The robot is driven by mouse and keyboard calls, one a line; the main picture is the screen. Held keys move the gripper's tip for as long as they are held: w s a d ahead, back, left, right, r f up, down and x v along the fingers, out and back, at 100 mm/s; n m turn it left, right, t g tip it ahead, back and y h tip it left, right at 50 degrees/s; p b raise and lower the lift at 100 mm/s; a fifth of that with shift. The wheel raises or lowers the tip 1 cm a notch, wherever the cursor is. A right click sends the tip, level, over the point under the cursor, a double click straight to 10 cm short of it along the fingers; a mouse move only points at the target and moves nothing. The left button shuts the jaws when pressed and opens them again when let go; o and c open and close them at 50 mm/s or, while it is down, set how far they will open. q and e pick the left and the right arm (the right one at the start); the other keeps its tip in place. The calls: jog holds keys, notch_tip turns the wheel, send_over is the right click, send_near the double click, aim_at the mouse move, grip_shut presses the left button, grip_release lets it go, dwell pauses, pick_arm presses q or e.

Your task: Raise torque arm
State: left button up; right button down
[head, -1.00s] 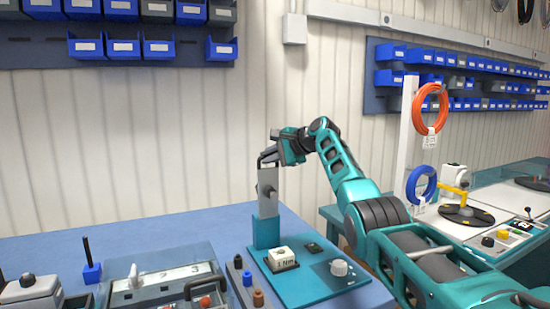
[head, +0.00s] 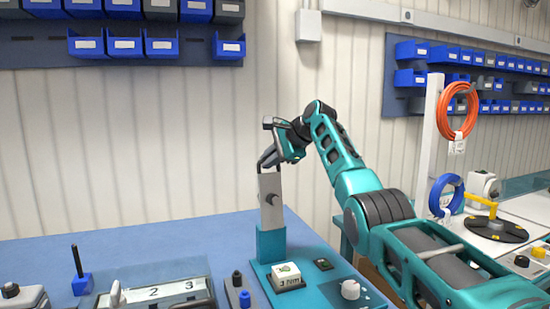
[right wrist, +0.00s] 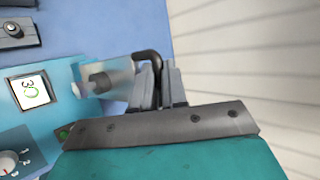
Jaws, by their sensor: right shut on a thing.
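The torque arm's black bent handle (head: 261,160) stands at the top of a grey upright plate (head: 270,188) on a teal base (head: 271,243). My right gripper (head: 272,158) is shut on this handle from above. In the right wrist view the black handle (right wrist: 154,58) runs in between the fingers of the gripper (right wrist: 159,86). My left gripper is not in view.
A white knob (head: 350,289) and a small black switch (head: 323,264) sit on the same teal panel. A numbered tray (head: 155,293) and a blue block with a black rod (head: 81,283) stand to the left. The blue bench behind the tray is clear.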

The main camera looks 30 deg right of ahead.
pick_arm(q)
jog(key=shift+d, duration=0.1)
pick_arm(e)
jog(key=shift+w+a+f, duration=0.1)
jog(key=shift+w+f, duration=0.05)
jog(key=shift+f, duration=0.25)
jog(key=c, duration=1.6)
grip_release()
jog(key=o, duration=0.3)
jog(key=shift+x, duration=0.85)
jog(key=shift+o, duration=0.7)
jog(key=shift+r, duration=0.15)
jog(key=shift+d+r, duration=0.15)
jog(key=shift+d, duration=0.1)
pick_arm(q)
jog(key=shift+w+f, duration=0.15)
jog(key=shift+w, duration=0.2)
pick_arm(e)
jog(key=shift+d, duration=0.1)
